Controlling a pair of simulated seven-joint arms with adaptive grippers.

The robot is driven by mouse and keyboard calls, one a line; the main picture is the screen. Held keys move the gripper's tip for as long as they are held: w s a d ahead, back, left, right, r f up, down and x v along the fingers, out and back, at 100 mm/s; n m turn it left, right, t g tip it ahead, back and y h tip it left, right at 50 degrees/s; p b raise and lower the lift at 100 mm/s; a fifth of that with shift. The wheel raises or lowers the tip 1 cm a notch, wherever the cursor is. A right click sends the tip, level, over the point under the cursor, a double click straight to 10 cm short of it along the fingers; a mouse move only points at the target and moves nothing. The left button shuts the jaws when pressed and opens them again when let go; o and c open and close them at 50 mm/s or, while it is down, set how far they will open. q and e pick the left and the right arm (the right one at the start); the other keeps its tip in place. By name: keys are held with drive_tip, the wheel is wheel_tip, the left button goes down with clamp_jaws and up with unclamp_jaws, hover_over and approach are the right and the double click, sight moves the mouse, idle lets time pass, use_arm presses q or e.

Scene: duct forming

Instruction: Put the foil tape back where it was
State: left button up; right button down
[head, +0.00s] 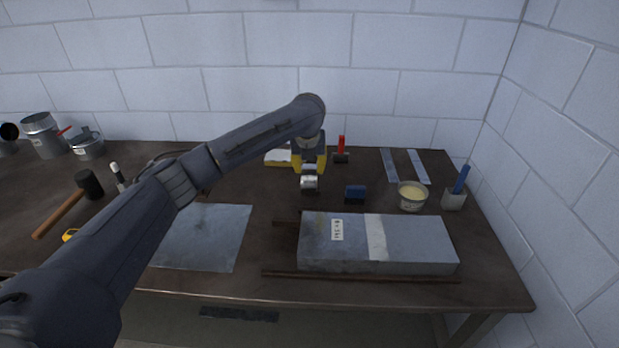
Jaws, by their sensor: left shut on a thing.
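My left arm reaches across the bench from the left, and its gripper (309,168) points down over the middle of the bench. It is shut on the foil tape (309,182), a small silvery roll that shows just below the fingers. A dark shape shows under the roll; I cannot tell whether the roll touches the bench. My right gripper is not in view.
A tub (412,196), a cup with a blue handle (454,198) and a red-handled tool (341,150) are nearby. A metal sheet (215,235) lies left.

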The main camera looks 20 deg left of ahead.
use_arm(q)
drive_tip(key=shift+f, duration=2.2)
drive_tip(key=shift+f, duration=0.1)
drive_tip(key=o, duration=1.3)
drive_tip(key=shift+f, duration=0.1)
drive_tip(key=v, duration=1.2)
drive_tip(key=shift+d, duration=0.1)
